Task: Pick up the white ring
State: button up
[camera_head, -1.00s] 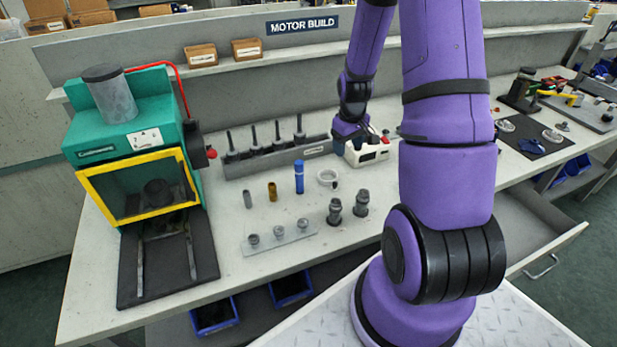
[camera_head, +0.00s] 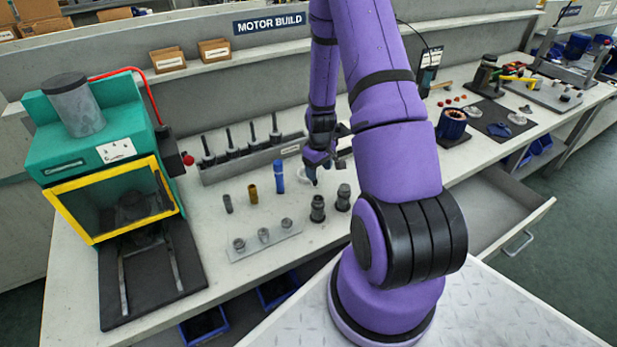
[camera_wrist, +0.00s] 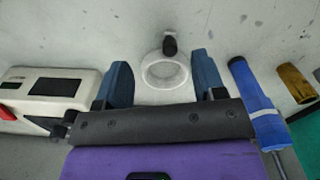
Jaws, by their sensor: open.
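The white ring (camera_wrist: 147,79) lies on the bench top in the wrist view, between and just beyond the two blue fingertips of my gripper (camera_wrist: 161,80). My gripper is open, and neither finger appears to touch the ring. In the head view my gripper (camera_head: 318,172) hangs low over the bench and covers most of the ring, whose left edge (camera_head: 303,174) shows beside the fingers.
A blue cylinder (camera_wrist: 252,100) stands close beside one finger, with a brass one (camera_wrist: 296,84) farther out. A white device (camera_wrist: 62,88) is on the other side. A small dark part (camera_wrist: 169,44) is by the ring. Dark fittings (camera_head: 318,208) stand in front.

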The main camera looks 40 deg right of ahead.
aim_at(307, 181)
jog(key=shift+w+a+f, duration=0.1)
jog(key=shift+w+f, duration=0.05)
jog(key=shift+f, duration=1.05)
jog(key=shift+w+a+f, duration=0.1)
jog(key=shift+f, duration=1.05)
grip_shut()
